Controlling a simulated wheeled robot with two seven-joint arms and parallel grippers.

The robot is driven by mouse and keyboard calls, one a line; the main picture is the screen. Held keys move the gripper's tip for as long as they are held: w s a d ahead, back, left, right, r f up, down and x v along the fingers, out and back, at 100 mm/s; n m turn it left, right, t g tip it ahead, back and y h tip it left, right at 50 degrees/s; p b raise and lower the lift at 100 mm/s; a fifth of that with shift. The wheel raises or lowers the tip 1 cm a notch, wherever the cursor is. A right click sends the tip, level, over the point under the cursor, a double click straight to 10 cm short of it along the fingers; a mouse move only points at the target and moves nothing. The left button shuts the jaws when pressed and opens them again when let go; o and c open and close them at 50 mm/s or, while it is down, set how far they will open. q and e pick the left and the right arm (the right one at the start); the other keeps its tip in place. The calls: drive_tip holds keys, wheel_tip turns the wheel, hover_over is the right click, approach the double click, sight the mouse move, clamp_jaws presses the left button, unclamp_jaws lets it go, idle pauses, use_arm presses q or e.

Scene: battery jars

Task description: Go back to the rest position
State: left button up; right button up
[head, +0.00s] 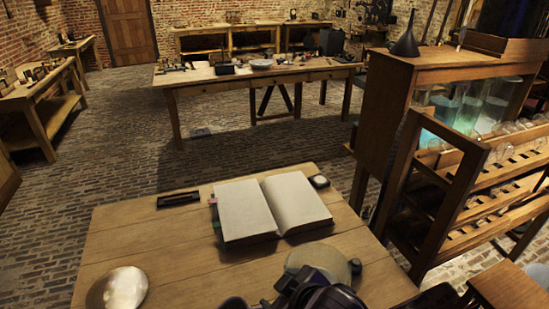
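Dark mechanical parts of mine show at the bottom edge, cut off by the frame, in front of the near wooden desk (150,235). The larger one, at the bottom centre, seems to be my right gripper (318,291); its fingertips cannot be made out, and I see nothing clearly held in it. It overlaps a pale rounded object (322,260) on the desk, partly hiding it. My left gripper cannot be made out. An open book (300,200) with blank-looking pages lies flat on the desk, beyond my parts.
A shiny round dish (118,289) lies at the desk's left front. A dark tray (178,199) and a small round object (319,181) sit near its far edge. A wooden rack (435,185) with glass jars (492,116) stands close on the right. Brick floor (90,190) is open to the left.

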drive_tip(key=s+d+f+m+g+h, duration=0.1)
drive_tip(key=s+d+f+m+g, duration=0.1)
drive_tip(key=s+d+m, duration=0.3)
drive_tip(key=s+d+f+m+g+h, duration=0.1)
drive_tip(key=s+d+f+h, duration=0.15)
drive_tip(key=d, duration=0.45)
drive_tip(key=s+d+f+m+g+h, duration=0.1)
drive_tip(key=s+d+f+m+g, duration=0.1)
drive_tip(key=s+d+m, duration=0.3)
wheel_tip(320, 180, down, 34)
drive_tip(key=d+n+b, duration=0.1)
drive_tip(key=n+b, duration=0.2)
drive_tip(key=s+d+f+g+b, duration=0.2)
drive_tip(key=s+d+f, duration=0.1)
drive_tip(key=s+f, duration=1.7)
drive_tip(key=shift+d+b, duration=0.25)
drive_tip(key=shift+b, duration=0.05)
